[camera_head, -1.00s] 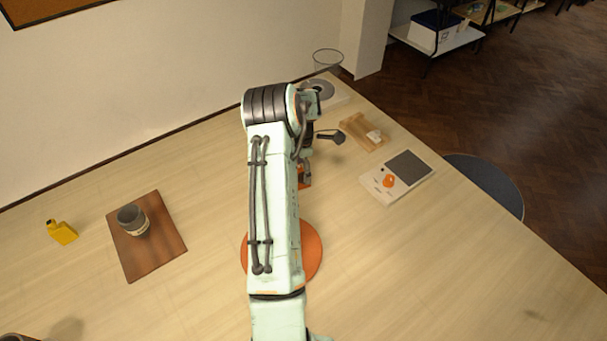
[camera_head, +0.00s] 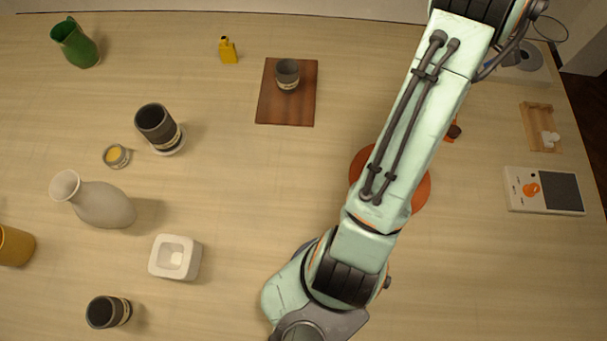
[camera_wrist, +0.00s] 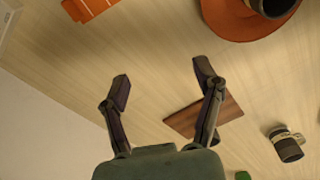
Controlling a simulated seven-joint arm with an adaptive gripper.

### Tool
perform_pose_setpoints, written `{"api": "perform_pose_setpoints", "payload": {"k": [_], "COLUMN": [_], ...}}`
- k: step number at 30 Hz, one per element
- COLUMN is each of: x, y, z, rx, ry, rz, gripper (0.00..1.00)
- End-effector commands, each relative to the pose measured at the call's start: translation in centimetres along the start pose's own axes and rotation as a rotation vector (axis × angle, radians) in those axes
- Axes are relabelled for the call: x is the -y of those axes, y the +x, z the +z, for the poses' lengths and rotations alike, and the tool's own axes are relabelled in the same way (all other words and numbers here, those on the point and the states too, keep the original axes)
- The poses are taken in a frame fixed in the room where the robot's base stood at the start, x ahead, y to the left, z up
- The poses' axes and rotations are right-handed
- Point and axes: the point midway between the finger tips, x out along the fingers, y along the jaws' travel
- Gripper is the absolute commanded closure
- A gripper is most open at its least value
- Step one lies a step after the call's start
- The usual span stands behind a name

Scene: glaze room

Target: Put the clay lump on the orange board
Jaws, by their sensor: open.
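An orange round board (camera_head: 420,192) lies on the table, mostly hidden by my arm. It also shows in the wrist view (camera_wrist: 225,20), with a dark cup-like thing (camera_wrist: 272,4) over it. I cannot identify the clay lump for certain. A small pale lump (camera_head: 551,138) rests in the wooden tray (camera_head: 538,115) at the right. A small dark brown shape (camera_head: 454,131) shows beside my arm, too little to tell what it is. My gripper (camera_wrist: 162,82) is open and empty above the table. In the head view my arm hides it.
A small orange item (camera_wrist: 90,8) lies near the round board. A brown board (camera_head: 270,110) bears a grey cup (camera_head: 287,74).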

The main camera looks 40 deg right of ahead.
Motion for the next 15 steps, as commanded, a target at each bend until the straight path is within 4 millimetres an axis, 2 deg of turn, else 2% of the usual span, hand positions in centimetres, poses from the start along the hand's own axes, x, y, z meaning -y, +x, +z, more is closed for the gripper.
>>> {"api": "perform_pose_setpoints", "payload": {"k": [1,2,3,5,6,8,9,12,15], "x": [2.3,4.1,7.2,12.6,16.5,22.4,26.1,33.2,37.4], "y": [-2.1,-3.1,-4.4,-6.1,-7.0,-7.8,-8.1,-8.0,-7.3], "z": [-5.0,-7.8,-11.2,-15.4,-17.4,-19.0,-19.3,-18.1,-15.9], "rx": [-0.025,-0.036,-0.049,-0.061,-0.061,-0.052,-0.041,-0.008,0.019], "ry": [0.006,0.023,0.046,0.079,0.099,0.127,0.143,0.181,0.214], "rz": [0.001,-0.006,-0.019,-0.043,-0.059,-0.079,-0.089,-0.095,-0.085], "gripper": [0.34,0.34,0.34,0.34,0.34,0.34,0.34,0.34,0.34]}}
